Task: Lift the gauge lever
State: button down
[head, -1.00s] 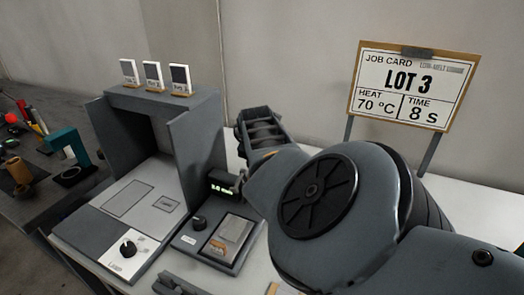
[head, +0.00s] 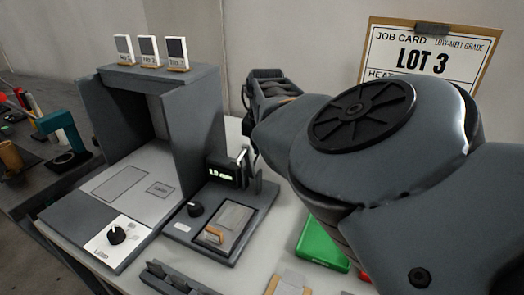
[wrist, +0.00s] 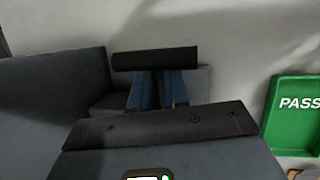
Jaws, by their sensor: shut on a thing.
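In the head view my arm covers most of the gripper and the lever. A flat grey pad with an orange-edged piece (head: 214,235) lies on the gauge's base plate.
A dark rack (head: 172,278) is at the front. The job card (head: 420,60) stands behind my arm.

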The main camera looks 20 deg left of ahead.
jog(key=shift+d+f, duration=0.1)
jog(key=shift+f, duration=0.05)
jog(key=c, duration=1.3)
grip_release()
jog(key=shift+o, duration=0.2)
jog(key=shift+r, duration=0.2)
